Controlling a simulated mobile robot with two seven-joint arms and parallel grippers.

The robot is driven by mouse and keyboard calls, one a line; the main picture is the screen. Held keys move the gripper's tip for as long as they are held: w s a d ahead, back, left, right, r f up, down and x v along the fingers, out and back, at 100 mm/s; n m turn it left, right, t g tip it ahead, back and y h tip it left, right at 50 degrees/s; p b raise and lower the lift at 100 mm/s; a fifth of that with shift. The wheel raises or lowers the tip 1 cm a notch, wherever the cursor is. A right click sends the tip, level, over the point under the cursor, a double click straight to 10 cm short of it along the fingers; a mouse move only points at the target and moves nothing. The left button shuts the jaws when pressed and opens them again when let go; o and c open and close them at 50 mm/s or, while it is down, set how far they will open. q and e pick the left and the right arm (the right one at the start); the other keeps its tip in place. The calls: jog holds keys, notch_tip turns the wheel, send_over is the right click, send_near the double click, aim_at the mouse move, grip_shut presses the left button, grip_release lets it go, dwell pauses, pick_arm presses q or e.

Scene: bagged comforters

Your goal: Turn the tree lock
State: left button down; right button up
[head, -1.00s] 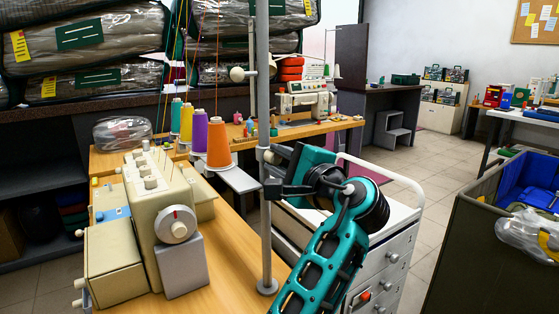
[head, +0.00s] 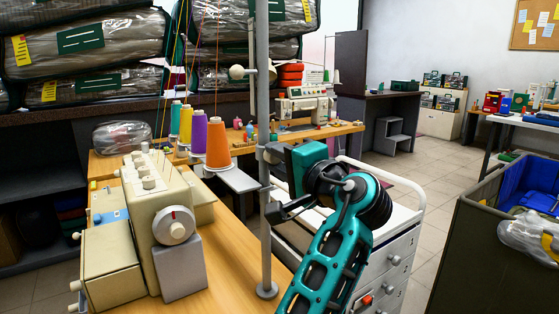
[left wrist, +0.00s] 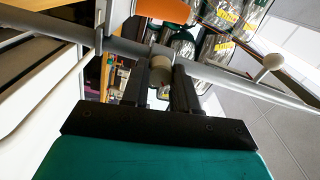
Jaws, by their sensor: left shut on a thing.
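The thread tree's grey pole (head: 264,90) stands upright on the sewing table. Its lock is a small collar and knob (head: 270,154) partway up the pole. In the left wrist view, the pale round knob (left wrist: 160,69) sits between the two dark fingers of my left gripper (left wrist: 160,82), at the pole. My left gripper (head: 277,155) comes to the lock from the right and is shut on the knob. In the head view the teal gripper body hides much of the fingers' hold, and the knob's angle cannot be read. My right gripper is not in view.
A cream sewing machine (head: 160,225) and an orange thread cone (head: 217,143) stand left of the pole. A white drawer cart (head: 400,235) is close behind my left arm. A dark bin (head: 490,240) stands at the right, with open floor between.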

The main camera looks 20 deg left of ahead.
pick_arm(q)
jog(key=c, duration=0.9)
grip_release()
jog(key=shift+o, duration=0.2)
